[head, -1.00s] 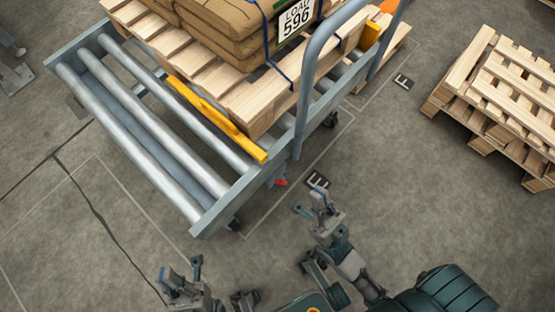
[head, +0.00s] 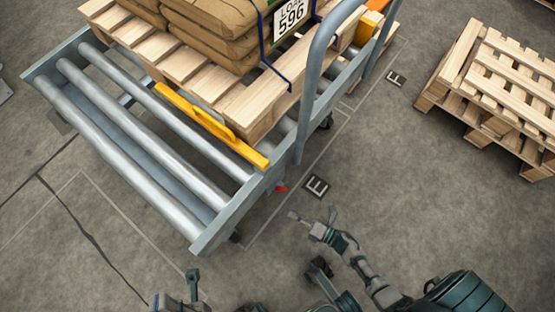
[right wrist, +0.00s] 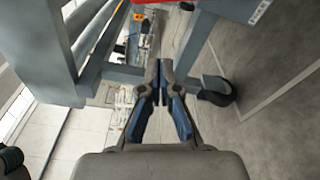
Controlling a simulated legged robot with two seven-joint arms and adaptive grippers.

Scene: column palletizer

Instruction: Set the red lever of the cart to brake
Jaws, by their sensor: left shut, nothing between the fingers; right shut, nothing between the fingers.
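The cart (head: 225,222) is a grey frame with rollers, standing at the upper left and middle of the head view. Its small red lever (head: 281,187) sticks out low under the near side rail; most of it is hidden below the frame. My right gripper (head: 313,222) is below and right of the lever, apart from it. In the right wrist view its fingertips (right wrist: 158,72) meet with nothing between them. A red part (right wrist: 145,2) shows at that view's top edge; I cannot tell if it is the lever. My left gripper (head: 180,292) is shut and empty at the bottom edge.
A pallet (head: 262,105) with brown sacks (head: 215,35) rests on the cart, behind a yellow stop bar (head: 210,125). A tall handle rail (head: 309,90) rises beside it. A black caster (right wrist: 217,91) is near my right gripper. Empty pallets (head: 500,85) stand right; floor between is clear.

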